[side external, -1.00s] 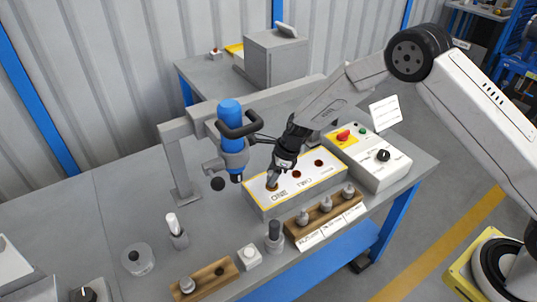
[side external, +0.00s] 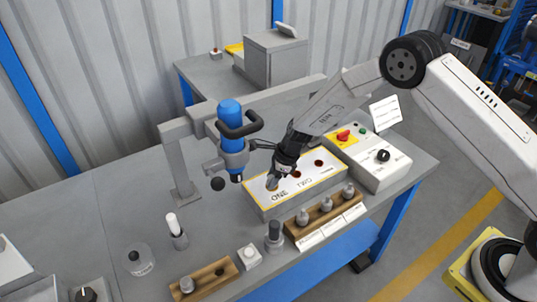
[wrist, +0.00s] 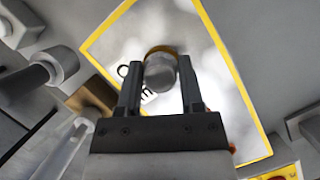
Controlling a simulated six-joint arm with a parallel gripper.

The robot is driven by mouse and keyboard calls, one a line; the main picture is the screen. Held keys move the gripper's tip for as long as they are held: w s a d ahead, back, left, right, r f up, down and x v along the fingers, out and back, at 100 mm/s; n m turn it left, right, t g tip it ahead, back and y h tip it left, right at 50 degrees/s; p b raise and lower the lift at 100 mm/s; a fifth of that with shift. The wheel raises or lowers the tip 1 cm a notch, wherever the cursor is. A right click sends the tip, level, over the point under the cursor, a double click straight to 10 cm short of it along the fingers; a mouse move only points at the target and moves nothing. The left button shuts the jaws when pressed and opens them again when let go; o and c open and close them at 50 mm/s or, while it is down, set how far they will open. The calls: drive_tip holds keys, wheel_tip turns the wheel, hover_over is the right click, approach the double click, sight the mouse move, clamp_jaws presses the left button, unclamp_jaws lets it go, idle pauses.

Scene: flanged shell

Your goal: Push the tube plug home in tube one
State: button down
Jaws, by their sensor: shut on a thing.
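The white panel block (side external: 320,187) with a yellow border stands on the bench, with openings marked ONE, TWO and a third whose label is unreadable. My gripper (side external: 272,183) is low over the opening of tube one, at the block's left end. In the wrist view my gripper (wrist: 159,62) is shut on a grey, round-headed tube plug (wrist: 160,74). A brown-yellow ring, the rim of tube one (wrist: 161,49), shows just behind the plug. The plug's lower end is hidden, so I cannot tell how deep it sits.
A blue-topped device (side external: 231,113) on a grey frame stands close to the left of my gripper. A wooden rack (side external: 312,228) with grey plugs lies in front of the block. A control box (side external: 380,168) with a red knob stands to the right.

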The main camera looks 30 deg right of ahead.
drive_tip(key=shift+f, duration=0.45)
drive_tip(key=shift+c, duration=0.7)
unclamp_jaws()
drive_tip(key=shift+r, duration=0.1)
drive_tip(key=shift+v, duration=3.6)
drive_tip(key=shift+d+r, duration=0.15)
drive_tip(key=shift+r, duration=0.05)
drive_tip(key=shift+s, duration=0.1)
